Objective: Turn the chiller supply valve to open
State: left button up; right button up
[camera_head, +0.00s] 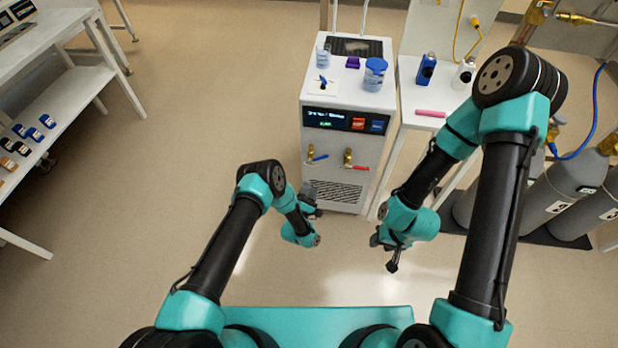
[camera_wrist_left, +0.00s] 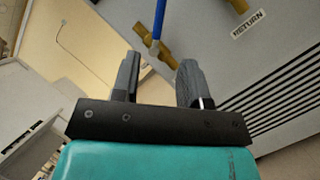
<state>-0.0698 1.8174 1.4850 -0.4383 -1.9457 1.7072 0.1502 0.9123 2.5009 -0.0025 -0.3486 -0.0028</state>
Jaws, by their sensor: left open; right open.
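The chiller (camera_head: 341,130) is a white cabinet with two brass valves low on its front. The left valve (camera_head: 311,152) has a blue lever, which points right and slightly up in the head view. The right valve (camera_head: 348,157) has a red lever. In the left wrist view the blue lever (camera_wrist_left: 158,18) stands just beyond the tips of my left gripper (camera_wrist_left: 160,68), roughly in line with the gap. That gripper is open and empty, below the blue valve in the head view (camera_head: 311,197). My right gripper (camera_head: 384,250) is open and empty, lower right of the chiller.
A RETURN label (camera_wrist_left: 248,25) is beside the other brass fitting (camera_wrist_left: 239,5). A blue-lidded jar (camera_head: 374,76) stands on the chiller. A side table (camera_head: 415,97) with bottles and gas cylinders (camera_head: 545,195) is to the right. The floor on the left is clear.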

pick_arm(q)
jog(key=shift+v, duration=1.5)
jog(key=shift+c, duration=0.3)
